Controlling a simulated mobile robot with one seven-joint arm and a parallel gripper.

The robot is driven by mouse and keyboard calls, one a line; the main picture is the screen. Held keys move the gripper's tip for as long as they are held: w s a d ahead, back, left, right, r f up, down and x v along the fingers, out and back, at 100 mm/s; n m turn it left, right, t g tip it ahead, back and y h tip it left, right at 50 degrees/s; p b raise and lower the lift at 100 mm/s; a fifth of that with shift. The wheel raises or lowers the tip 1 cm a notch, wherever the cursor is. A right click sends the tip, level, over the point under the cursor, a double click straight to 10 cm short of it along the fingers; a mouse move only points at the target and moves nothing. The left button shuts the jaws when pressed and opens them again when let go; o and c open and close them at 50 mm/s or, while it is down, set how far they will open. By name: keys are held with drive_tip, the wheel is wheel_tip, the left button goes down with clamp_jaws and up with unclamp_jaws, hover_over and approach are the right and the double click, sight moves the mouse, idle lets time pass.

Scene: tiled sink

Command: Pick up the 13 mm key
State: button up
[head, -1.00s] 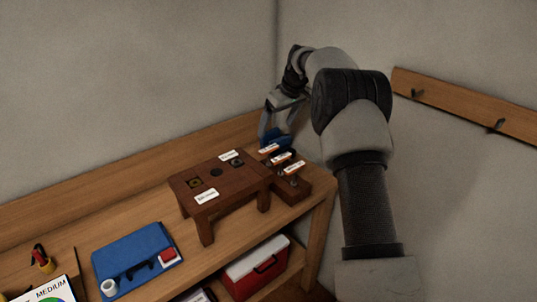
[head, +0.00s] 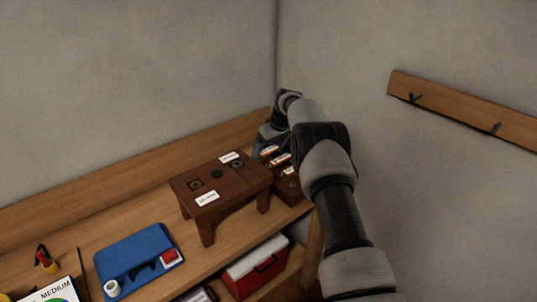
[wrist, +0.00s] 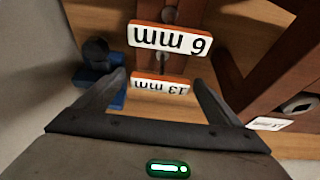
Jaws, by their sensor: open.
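The 13 mm key shows in the wrist view as an orange-edged tag (wrist: 161,87) with a white, upside-down "13 mm" label. My gripper (wrist: 160,80) is open, with one finger on each side of this tag and nothing visibly clamped. A second tag (wrist: 170,40), its upside-down digit reading 6 or 9 mm, lies just beyond it. In the head view, several tagged keys (head: 279,159) sit on a dark wooden rack (head: 289,188); their labels are too small to read. My arm hides most of the gripper there.
A dark wooden stand (head: 222,187) with holes and labels is left of the rack. A blue object (wrist: 92,77) lies by the left finger. A blue tray (head: 137,258) is on the bench, and a red-and-white box (head: 254,268) is below. The wall is close behind.

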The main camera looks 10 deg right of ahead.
drive_tip(key=c, duration=1.2)
drive_tip(key=shift+o, duration=0.2)
drive_tip(key=shift+r, duration=0.1)
